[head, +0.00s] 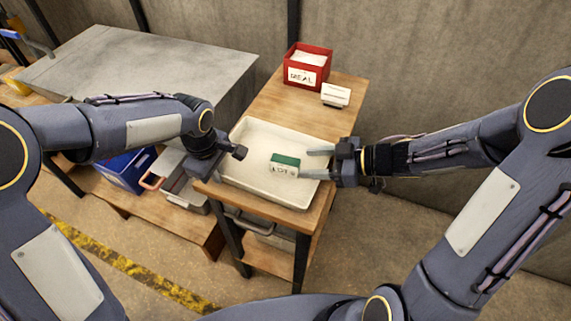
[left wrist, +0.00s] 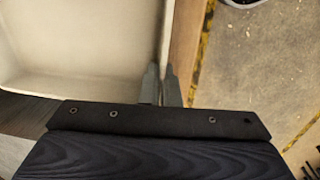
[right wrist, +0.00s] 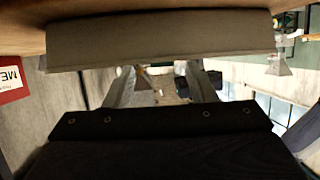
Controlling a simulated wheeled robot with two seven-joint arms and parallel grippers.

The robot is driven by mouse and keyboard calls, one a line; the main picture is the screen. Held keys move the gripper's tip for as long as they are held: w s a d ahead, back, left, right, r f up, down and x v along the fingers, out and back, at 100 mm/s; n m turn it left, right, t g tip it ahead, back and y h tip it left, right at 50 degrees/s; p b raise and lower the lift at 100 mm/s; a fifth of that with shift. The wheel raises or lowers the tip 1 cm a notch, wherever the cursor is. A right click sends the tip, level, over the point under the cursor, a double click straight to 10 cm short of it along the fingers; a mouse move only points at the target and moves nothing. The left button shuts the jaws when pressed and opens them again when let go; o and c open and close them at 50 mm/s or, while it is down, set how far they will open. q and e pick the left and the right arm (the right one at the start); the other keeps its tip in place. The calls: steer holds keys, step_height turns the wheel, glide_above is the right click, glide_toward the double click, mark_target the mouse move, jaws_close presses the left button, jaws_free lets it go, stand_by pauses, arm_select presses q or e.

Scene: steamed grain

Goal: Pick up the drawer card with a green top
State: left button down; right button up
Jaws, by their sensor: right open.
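The drawer card (head: 284,167) has a green top and a white front with dark marks. In the head view it is inside the cream tray (head: 244,189), right of its middle. My right gripper (head: 317,163) is open at the tray's right side. Its fingers point left toward the card, with a small gap between. My left gripper (head: 241,153) is at the tray's left side. In the left wrist view its fingers (left wrist: 161,86) are close together on the tray's rim. The card does not show in either wrist view.
A red box (head: 301,77) labelled MEAL and a small white card (head: 336,95) stand behind the tray on the wooden table (head: 263,108). A grey metal surface (head: 140,65) is at the left. A blue crate (head: 124,171) and grey bin (head: 184,190) sit below it.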

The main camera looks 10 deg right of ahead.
mark_target(283, 164)
steer(key=x, duration=0.8)
steer(key=shift+s+a, duration=0.1)
steer(key=shift+a, duration=0.05)
steer(key=c, duration=1.1)
step_height(283, 164, up, 10)
arm_select(q)
steer(key=c, duration=1.6)
jaws_free()
